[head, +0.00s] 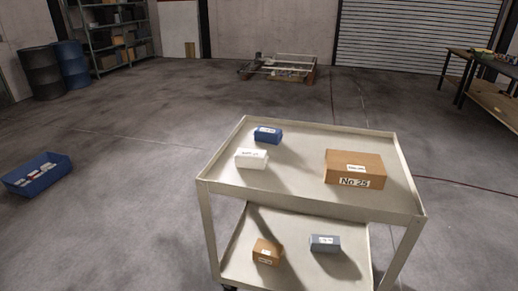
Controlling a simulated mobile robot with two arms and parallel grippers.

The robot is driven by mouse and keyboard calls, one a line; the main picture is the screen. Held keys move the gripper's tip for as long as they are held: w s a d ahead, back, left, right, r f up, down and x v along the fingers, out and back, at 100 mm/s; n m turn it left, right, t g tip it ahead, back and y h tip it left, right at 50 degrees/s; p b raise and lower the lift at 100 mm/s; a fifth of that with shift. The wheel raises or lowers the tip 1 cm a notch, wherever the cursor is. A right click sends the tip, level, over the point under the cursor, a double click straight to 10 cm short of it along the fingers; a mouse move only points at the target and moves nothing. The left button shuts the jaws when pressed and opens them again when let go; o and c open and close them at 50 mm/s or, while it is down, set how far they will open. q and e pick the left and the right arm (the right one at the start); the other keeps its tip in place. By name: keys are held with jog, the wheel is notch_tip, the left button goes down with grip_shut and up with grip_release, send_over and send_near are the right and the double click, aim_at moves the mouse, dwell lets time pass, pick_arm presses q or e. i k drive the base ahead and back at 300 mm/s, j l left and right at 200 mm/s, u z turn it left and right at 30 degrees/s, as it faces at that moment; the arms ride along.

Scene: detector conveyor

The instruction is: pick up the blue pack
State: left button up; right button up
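The blue pack (268,135) is a small blue box with a white label on top. It lies on the top shelf of a beige cart (305,196), near the far left corner. A white pack (251,159) lies just in front of it, and a larger brown box marked No 25 (354,168) stands to the right on the same shelf. Neither of my grippers shows in the head view.
The cart's lower shelf holds a small brown box (266,251) and a grey box (325,243). A blue crate (37,174) sits on the floor at left. Drums (72,65), shelving (112,35) and a workbench (488,92) stand farther back.

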aim_at(262, 134)
jog(key=i+l+u, duration=0.1)
jog(key=i+u, duration=0.35)
jog(key=i, duration=0.4)
